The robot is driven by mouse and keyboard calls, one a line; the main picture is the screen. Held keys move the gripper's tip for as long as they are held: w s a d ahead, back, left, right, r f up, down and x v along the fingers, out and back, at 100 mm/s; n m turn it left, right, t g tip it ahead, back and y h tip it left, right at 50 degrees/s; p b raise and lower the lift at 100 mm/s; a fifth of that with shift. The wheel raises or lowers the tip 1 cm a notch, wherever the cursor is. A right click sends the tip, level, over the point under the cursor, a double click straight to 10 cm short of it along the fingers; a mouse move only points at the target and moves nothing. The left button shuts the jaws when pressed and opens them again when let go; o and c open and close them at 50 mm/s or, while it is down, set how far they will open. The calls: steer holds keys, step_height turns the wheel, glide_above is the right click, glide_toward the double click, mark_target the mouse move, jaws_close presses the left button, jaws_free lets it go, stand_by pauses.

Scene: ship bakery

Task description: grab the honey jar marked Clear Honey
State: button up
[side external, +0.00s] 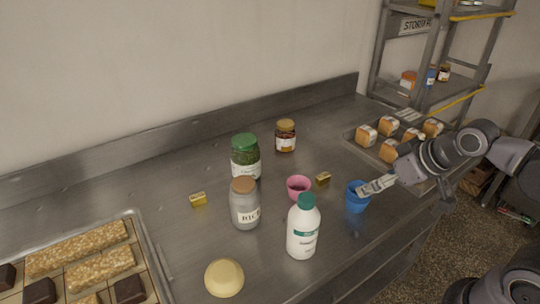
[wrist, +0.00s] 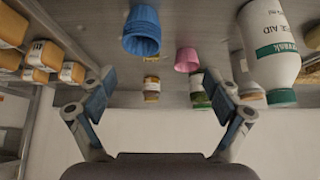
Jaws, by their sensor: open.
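A small jar with amber-brown contents, a gold lid and a pale label (side external: 285,137) stands upright near the wall at the back of the steel counter. It looks like the honey jar, but I cannot read its label. A small gold-lidded jar in the wrist view (wrist: 152,90), where the scene appears upside down, seems to be the same one, beyond my fingers. My gripper (side external: 372,187) is open and empty at the counter's right side, apart from this jar. In the wrist view its spread fingers (wrist: 157,88) show with nothing held between them.
A blue cup (side external: 357,199) overlaps my fingertips in the side view. A pink cup (side external: 298,187), white bottle (side external: 303,232), rice jar (side external: 244,207) and green-lidded jar (side external: 245,162) stand left. Loaves on a tray (side external: 388,151) lie right. Another small jar (side external: 444,73) is on the shelf.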

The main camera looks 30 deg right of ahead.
steer(key=shift+o, duration=0.4)
stand_by(0.3)
steer(key=w+r+m, duration=0.1)
steer(key=w+r, duration=0.3)
steer(key=w, duration=0.3)
steer(key=m+g+h, duration=0.1)
steer(key=m+h, duration=0.2)
steer(key=m, duration=0.1)
glide_above(285, 138)
steer(key=s, duration=0.2)
step_height(285, 138, down, 7)
steer(key=shift+a+r, duration=0.15)
steer(key=shift+n, duration=0.3)
steer(key=shift+x, duration=5)
steer(key=shift+s, duration=0.15)
steer(key=shift+c, duration=0.4)
steer(key=c, duration=1.7)
